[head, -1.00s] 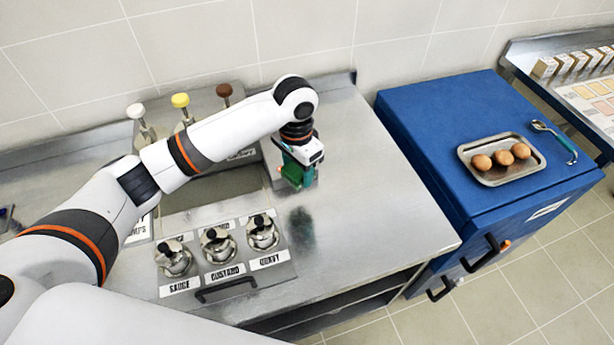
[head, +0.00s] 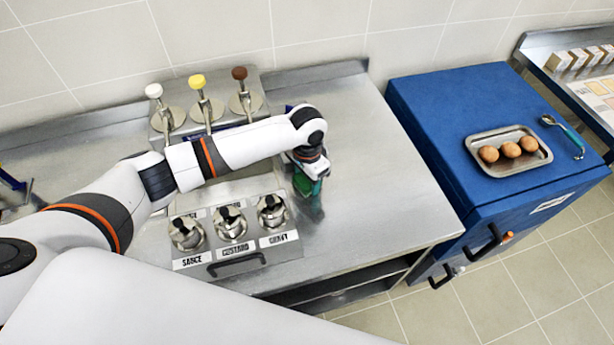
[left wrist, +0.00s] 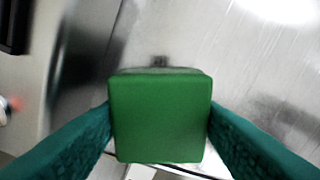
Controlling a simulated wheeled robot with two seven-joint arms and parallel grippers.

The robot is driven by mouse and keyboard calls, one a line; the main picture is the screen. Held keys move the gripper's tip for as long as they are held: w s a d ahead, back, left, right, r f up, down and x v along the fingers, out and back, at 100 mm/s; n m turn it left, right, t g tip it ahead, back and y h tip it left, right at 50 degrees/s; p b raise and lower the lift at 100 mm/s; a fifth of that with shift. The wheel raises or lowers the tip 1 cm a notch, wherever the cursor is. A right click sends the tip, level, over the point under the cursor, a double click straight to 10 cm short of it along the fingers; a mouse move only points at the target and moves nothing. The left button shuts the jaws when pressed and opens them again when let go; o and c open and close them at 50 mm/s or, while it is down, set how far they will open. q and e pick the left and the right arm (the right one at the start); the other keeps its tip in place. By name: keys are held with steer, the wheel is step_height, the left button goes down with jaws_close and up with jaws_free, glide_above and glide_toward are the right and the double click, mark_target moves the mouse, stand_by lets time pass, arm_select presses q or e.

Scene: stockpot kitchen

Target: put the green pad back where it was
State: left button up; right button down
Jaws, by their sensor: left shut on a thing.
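The green pad (left wrist: 160,115) is between the two teal fingers of my left gripper (left wrist: 160,135), filling the middle of the left wrist view. In the head view the left gripper (head: 310,184) is over the steel counter (head: 375,170), just right of the three lidded pots, with the green pad (head: 302,183) partly hidden by the gripper. The gripper is shut on the pad. Whether the pad touches the counter is hard to tell. My right gripper is in neither view.
A rack of lidded pots (head: 232,228) labelled sauce, custard and gravy sits at the counter's front. Pump dispensers (head: 205,105) stand behind my arm. A blue cabinet (head: 430,115) on the right bears a tray of eggs (head: 540,157) and a utensil (head: 563,135). The counter right of the gripper is clear.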

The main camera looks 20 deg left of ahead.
arm_select(q)
steer(key=shift+f, duration=0.1)
steer(key=o, duration=0.6)
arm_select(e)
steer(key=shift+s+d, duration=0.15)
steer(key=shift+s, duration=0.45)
arm_select(q)
step_height(320, 180, up, 12)
steer(key=shift+r+b, duration=0.15)
steer(key=shift+b, duration=0.85)
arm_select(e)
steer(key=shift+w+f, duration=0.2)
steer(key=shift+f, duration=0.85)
